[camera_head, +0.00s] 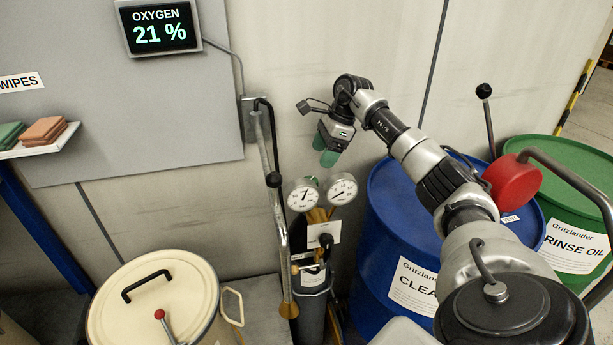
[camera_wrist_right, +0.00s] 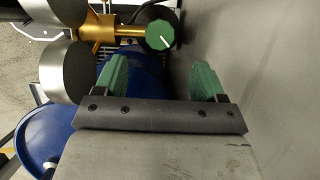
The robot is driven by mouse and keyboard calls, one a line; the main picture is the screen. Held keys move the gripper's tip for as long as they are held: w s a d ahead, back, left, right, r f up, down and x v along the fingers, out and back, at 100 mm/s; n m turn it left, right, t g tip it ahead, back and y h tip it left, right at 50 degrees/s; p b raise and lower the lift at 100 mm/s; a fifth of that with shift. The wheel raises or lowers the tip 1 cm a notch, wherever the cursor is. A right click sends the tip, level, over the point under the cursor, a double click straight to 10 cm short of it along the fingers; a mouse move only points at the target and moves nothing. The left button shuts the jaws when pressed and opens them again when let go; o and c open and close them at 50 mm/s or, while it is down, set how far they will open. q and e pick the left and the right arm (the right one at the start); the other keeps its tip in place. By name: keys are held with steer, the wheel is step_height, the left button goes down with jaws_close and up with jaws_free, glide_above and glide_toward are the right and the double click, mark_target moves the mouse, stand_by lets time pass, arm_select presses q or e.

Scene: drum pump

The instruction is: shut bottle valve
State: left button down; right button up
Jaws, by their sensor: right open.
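The gas bottle (camera_head: 312,305) stands upright against the wall, with two round gauges (camera_head: 303,195) on a brass regulator above it. In the right wrist view, a green round knob with a white mark (camera_wrist_right: 160,36) sits at the end of the brass fitting (camera_wrist_right: 97,31). My right gripper (camera_head: 328,150) is open and empty above the gauges, green fingertips pointing down. In the wrist view its fingers (camera_wrist_right: 161,80) are apart, with the knob beyond the gap and not between them. My left gripper is not in view.
A blue drum (camera_head: 385,235) stands right of the bottle, with a green drum (camera_head: 570,180) beyond. A cream lidded drum (camera_head: 150,300) is at lower left. The wall (camera_head: 300,60) is close behind.

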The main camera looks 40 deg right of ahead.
mark_target(311, 178)
steer(key=p+x, duration=0.1)
steer(key=x, duration=0.7)
steer(key=shift+w+f, duration=0.1)
steer(key=shift+f, duration=0.2)
steer(key=c, duration=0.9)
